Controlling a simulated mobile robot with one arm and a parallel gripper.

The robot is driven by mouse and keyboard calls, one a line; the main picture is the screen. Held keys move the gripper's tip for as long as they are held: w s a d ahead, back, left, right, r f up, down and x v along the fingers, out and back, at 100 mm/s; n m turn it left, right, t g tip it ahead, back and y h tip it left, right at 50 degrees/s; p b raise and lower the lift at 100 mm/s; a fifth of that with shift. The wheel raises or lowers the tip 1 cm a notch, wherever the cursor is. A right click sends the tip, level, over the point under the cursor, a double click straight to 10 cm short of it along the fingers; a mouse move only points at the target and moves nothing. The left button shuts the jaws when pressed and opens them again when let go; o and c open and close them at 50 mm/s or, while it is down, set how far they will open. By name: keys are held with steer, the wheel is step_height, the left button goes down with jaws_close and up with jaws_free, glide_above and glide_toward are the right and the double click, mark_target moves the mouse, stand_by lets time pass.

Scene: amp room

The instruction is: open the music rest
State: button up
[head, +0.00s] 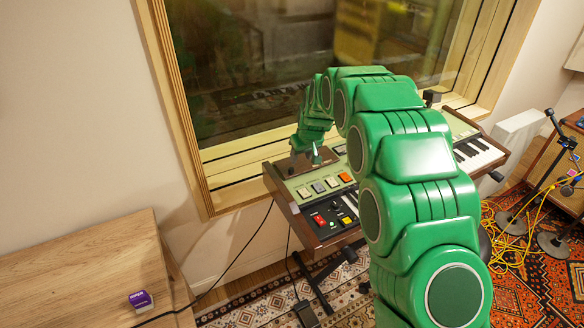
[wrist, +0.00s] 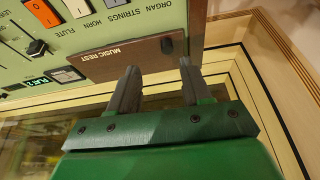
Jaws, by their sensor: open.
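The music rest (wrist: 125,58) is a brown flap with its name printed on it, lying flat on the green keyboard panel in the wrist view. In the head view it shows as a brown strip (head: 301,163) at the keyboard's back left. My gripper (wrist: 160,76) has its two grey fingers apart and empty, with the tips at the flap's edge. I cannot tell whether they touch it. In the head view my green arm reaches over the keyboard (head: 318,186) and hides much of its middle.
A window with a wooden frame (head: 180,100) stands close behind the keyboard. A wooden table (head: 90,265) with a small purple box (head: 141,300) is at the lower left. Microphone stands (head: 555,150) and yellow cables (head: 520,245) are at the right, on a patterned rug.

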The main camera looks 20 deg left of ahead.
mark_target(291, 169)
steer(key=shift+a+r+x, duration=0.1)
steer(key=shift+a+x, duration=0.2)
steer(key=shift+x, duration=1.4)
steer(key=shift+a+r+x, duration=0.1)
steer(key=shift+a+x, duration=0.15)
steer(key=shift+x, duration=1.45)
steer(key=shift+a+r+x, duration=0.1)
steer(key=shift+a+x, duration=0.2)
steer(key=shift+x, duration=1.45)
steer(key=shift+w, duration=0.2)
jaws_close()
